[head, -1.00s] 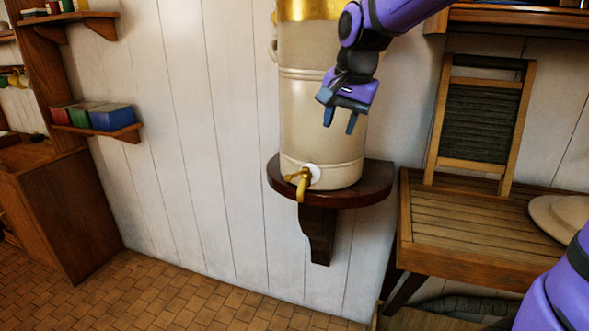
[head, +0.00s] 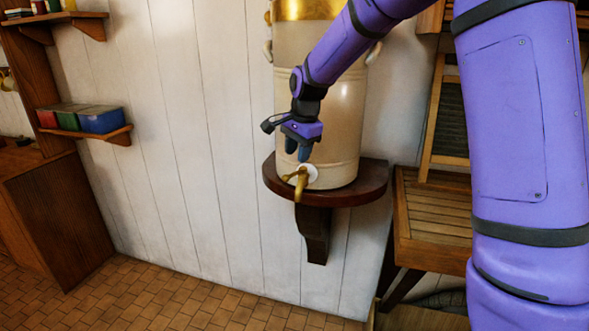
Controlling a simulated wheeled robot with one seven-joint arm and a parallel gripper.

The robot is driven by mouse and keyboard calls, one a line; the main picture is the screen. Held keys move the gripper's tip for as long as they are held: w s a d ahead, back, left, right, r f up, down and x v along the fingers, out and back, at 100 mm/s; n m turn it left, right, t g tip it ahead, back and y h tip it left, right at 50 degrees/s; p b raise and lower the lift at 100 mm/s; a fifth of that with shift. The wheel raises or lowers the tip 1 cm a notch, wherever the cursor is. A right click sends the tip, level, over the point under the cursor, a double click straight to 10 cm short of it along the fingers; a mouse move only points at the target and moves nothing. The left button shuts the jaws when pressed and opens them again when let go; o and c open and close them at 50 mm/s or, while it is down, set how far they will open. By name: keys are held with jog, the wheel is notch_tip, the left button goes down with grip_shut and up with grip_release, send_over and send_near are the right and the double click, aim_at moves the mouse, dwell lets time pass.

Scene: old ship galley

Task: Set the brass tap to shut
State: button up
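The brass tap (head: 300,181) sticks out from a white round plate low on the front of a tall cream urn (head: 338,130) with a gold band. Its spout points down over the shelf's front edge. A small brass handle shows at the tap's left side; its exact setting is hard to tell. My gripper (head: 298,155) is just above the tap, pointing down, in front of the urn. Two dark fingers show with a narrow gap between them, and nothing is seen held. I see no clear contact with the tap.
The urn stands on a dark rounded wall shelf (head: 370,188). A slatted wooden bench (head: 425,235) stands to the right, partly behind my arm. A small shelf with colored boxes (head: 100,119) is on the wall at left. The wall left of the urn is clear.

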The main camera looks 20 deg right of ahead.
aim_at(295, 174)
jog(key=f, duration=0.3)
jog(key=w+f, duration=0.1)
jog(key=f, duration=0.1)
jog(key=shift+a+f, duration=0.25)
jog(key=shift+f, duration=0.05)
grip_shut()
